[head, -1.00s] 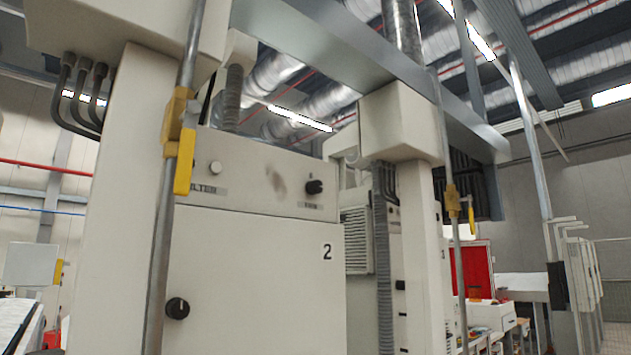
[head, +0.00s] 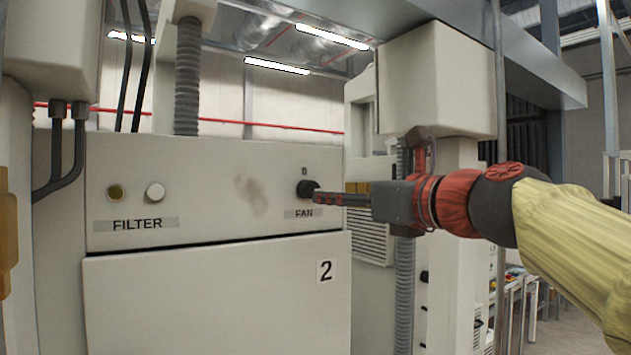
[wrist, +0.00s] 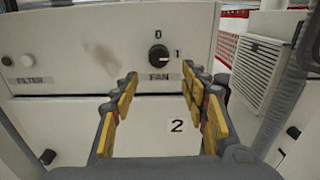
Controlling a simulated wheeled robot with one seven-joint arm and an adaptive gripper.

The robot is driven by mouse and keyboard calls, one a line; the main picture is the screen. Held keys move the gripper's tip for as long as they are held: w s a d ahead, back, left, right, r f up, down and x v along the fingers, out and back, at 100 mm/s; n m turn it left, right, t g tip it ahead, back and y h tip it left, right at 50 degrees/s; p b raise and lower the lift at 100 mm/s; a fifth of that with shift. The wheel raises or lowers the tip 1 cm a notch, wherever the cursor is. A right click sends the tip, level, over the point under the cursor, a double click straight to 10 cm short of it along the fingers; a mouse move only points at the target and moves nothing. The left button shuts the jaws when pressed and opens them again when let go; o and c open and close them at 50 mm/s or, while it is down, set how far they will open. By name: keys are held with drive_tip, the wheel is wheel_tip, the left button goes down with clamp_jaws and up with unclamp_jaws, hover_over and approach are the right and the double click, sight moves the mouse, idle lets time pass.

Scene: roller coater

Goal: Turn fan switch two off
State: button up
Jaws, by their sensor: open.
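The fan switch (head: 307,189) is a black rotary knob on the upper panel of the white cabinet (head: 215,290) marked 2, above a "FAN" label. In the wrist view the knob (wrist: 159,56) has a 0 above it and a 1 to its right; its white pointer line appears to face the 1. My gripper (head: 318,197) reaches in from the right, its fingertips close to the knob in the head view. In the wrist view my gripper (wrist: 158,92) is open, its yellow-padded fingers spread below and around the knob with nothing between them. I cannot tell if it touches the knob.
A grey corrugated hose (head: 404,290) and a louvred vent (head: 367,241) stand right of the cabinet. The space before the panel's left half is clear.

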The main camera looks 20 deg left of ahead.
sight(309, 190)
drive_tip(key=p+x, duration=0.1)
drive_tip(key=x, duration=0.7)
drive_tip(key=shift+r+p, duration=0.35)
drive_tip(key=shift+p, duration=0.05)
drive_tip(key=shift+s, duration=0.1)
drive_tip(key=c, duration=0.3)
drive_tip(key=c, duration=0.7)
drive_tip(key=shift+c, duration=0.8)
